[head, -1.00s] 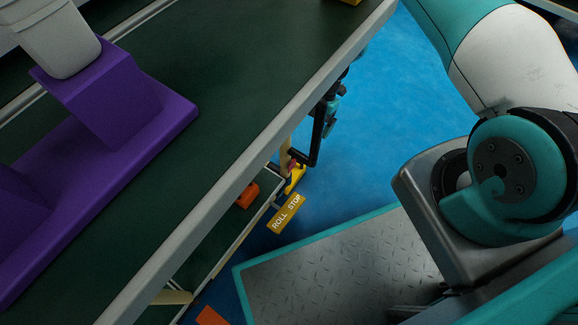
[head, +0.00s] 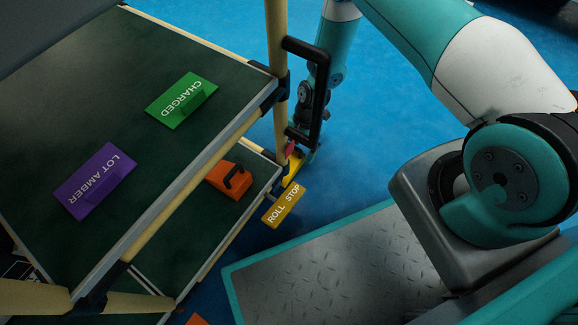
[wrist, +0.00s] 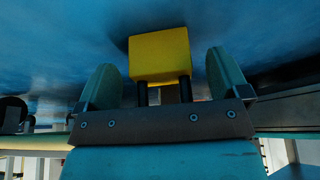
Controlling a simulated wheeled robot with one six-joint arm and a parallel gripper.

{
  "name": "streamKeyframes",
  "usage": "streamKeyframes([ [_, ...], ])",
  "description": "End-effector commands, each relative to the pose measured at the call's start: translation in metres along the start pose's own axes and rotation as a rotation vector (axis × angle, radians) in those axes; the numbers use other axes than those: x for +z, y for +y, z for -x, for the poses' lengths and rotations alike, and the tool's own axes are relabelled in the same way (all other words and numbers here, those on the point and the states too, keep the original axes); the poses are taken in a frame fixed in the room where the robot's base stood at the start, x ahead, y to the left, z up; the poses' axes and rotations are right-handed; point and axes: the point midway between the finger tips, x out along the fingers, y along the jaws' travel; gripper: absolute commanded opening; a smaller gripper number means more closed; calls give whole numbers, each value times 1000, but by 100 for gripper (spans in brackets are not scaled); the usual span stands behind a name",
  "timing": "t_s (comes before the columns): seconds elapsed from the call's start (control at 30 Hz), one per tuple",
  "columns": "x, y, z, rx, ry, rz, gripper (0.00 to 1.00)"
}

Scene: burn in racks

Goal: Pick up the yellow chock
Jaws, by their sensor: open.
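The yellow chock (head: 293,170) is on the blue floor at the foot of the rack's corner post, partly hidden by my gripper and the rack. In the wrist view the chock (wrist: 160,54) shows as a yellow block between my gripper's two teal fingers. My gripper (wrist: 165,78) is open, with one finger on each side of the block and a visible gap on both sides. In the head view my gripper (head: 301,153) reaches down beside the post, close to the chock; its fingers are hard to make out there.
A yellow ROLL STOP sign (head: 283,207) is just in front of the chock. The rack's post (head: 277,45) and black handle (head: 318,95) stand close to my arm. An orange block (head: 231,181) sits on the lower shelf. Open blue floor (head: 410,135) lies to the right.

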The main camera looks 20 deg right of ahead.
Motion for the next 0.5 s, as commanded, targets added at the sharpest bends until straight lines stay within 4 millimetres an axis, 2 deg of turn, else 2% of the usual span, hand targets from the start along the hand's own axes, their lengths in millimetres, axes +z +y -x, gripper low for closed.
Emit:
streamKeyframes([
  [0.03, 2, 0, -14, -2, 1, 2, 94],
  [0.07, 1, 0, -16, -2, 1, 2, 94],
  [0.3, 1, 0, -16, 0, 1, -1, 94],
  [0.37, 1, 0, -16, 0, 0, -1, 82],
  [0.5, 1, 0, -17, -1, 1, -1, 50],
])
